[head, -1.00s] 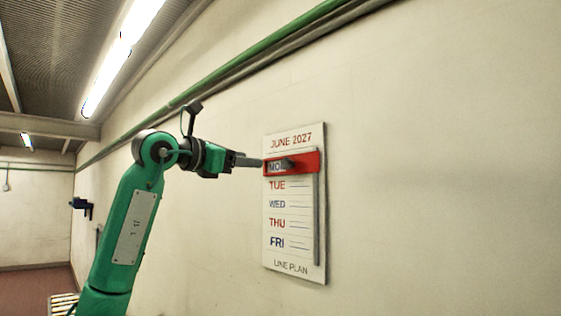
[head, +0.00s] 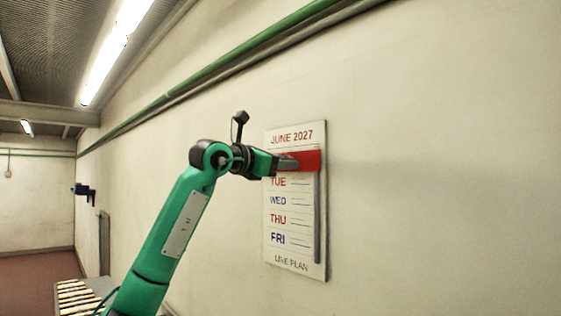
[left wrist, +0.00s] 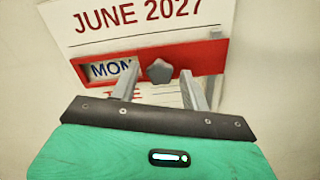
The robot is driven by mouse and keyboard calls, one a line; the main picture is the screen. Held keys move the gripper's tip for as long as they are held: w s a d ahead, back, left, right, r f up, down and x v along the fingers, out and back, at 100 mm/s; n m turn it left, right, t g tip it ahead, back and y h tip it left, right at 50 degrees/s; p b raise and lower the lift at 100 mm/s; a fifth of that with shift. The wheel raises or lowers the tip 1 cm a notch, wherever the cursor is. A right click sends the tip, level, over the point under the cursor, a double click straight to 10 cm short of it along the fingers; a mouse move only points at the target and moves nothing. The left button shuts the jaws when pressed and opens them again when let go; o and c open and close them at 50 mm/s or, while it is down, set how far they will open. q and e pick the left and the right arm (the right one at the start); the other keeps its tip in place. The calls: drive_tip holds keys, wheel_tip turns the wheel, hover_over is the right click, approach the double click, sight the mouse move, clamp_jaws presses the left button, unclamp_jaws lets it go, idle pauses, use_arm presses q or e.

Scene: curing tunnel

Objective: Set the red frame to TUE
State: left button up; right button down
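The red frame (head: 312,160) sits at the top row of the white calendar board (head: 306,253), just above the TUE row (head: 278,182). In the left wrist view the red frame (left wrist: 205,56) has MON in its window, and a grey star-shaped knob (left wrist: 158,71) stands out from it. My left gripper (head: 296,162) is at the frame. In the left wrist view its two fingers (left wrist: 159,82) are apart, one on each side of the knob, with gaps between them and it. The fingers hide part of the TUE row there. My right gripper is in neither view.
A grey vertical rail (head: 317,215) runs down the right side of the board. Green and grey pipes (head: 240,55) cross the wall above. The wall right of the board is bare. A slatted surface (head: 78,297) is at lower left.

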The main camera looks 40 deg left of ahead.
use_arm(q)
clamp_jaws()
wheel_tip(320, 180, down, 5)
drive_tip(key=b, duration=0.3)
drive_tip(key=shift+f+b, duration=0.15)
drive_tip(key=shift+b, duration=0.25)
drive_tip(key=shift+o, duration=0.9)
unclamp_jaws()
